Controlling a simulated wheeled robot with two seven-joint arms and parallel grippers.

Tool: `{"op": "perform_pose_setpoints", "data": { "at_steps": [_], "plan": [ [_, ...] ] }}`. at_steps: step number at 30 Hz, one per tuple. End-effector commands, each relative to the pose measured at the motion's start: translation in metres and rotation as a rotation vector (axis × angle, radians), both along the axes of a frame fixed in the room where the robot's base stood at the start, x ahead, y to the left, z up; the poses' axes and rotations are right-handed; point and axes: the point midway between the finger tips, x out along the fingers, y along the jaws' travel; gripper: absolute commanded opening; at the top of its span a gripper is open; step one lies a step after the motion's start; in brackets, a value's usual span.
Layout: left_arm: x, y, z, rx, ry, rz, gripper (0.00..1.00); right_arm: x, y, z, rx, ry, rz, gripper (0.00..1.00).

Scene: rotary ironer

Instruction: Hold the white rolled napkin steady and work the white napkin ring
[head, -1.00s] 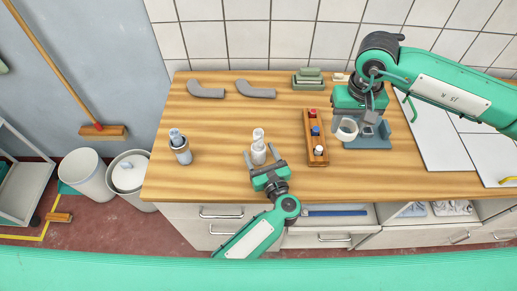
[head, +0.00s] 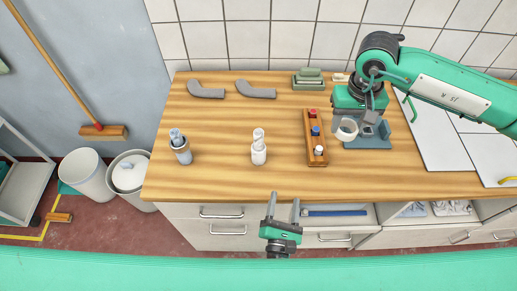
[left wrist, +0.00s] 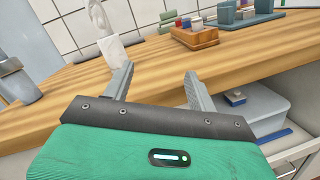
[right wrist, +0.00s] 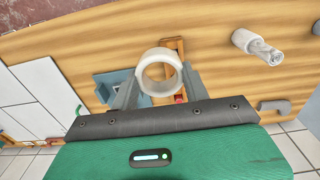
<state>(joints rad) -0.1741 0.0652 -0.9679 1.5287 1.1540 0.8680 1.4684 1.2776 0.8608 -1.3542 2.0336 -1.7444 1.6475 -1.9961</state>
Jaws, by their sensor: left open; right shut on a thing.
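The white rolled napkin (head: 258,136) stands upright in a white holder (head: 258,155) near the counter's front. It shows at upper left in the left wrist view (left wrist: 97,14) and at upper right in the right wrist view (right wrist: 265,52). My left gripper (head: 283,207) is open and empty, in front of the counter's front edge and apart from the napkin. My right gripper (right wrist: 161,76) is shut on the white napkin ring (right wrist: 161,53), gripping its outside from both sides. The ring (head: 342,136) is held to the right of the napkin, apart from it.
A wooden block (head: 310,129) with coloured pieces lies between napkin and ring. A blue-grey stand (head: 372,143) is below my right gripper. A grey cup (head: 183,157) with rolled cloth stands left. Two grey bent pieces (head: 206,91) (head: 256,91) lie behind. Counter around the napkin is clear.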

Motion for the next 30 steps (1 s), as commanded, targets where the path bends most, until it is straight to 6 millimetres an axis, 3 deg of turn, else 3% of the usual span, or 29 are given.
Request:
{"op": "perform_pose_setpoints", "data": {
  "at_steps": [1, 8, 21, 30],
  "plan": [
    [-0.015, -0.002, -0.019, 0.048, 0.029, -0.046, 0.65, 0.0, 0.0, -0.001, 0.0, 0.0, 0.0, 0.25],
    [-0.032, -0.004, -0.062, 0.282, 0.039, -0.152, 0.65, 0.0, 0.0, -0.001, 0.0, 0.0, 0.0, 0.25],
    [-0.028, 0.027, -0.143, 0.773, 0.019, -0.249, 0.65, 0.0, 0.0, 0.0, 0.0, 0.0, 0.0, 0.25],
    [-0.031, 0.046, -0.183, 0.993, 0.02, -0.31, 0.65, 0.0, 0.0, 0.0, 0.0, 0.0, 0.0, 0.25]
  ]
}}
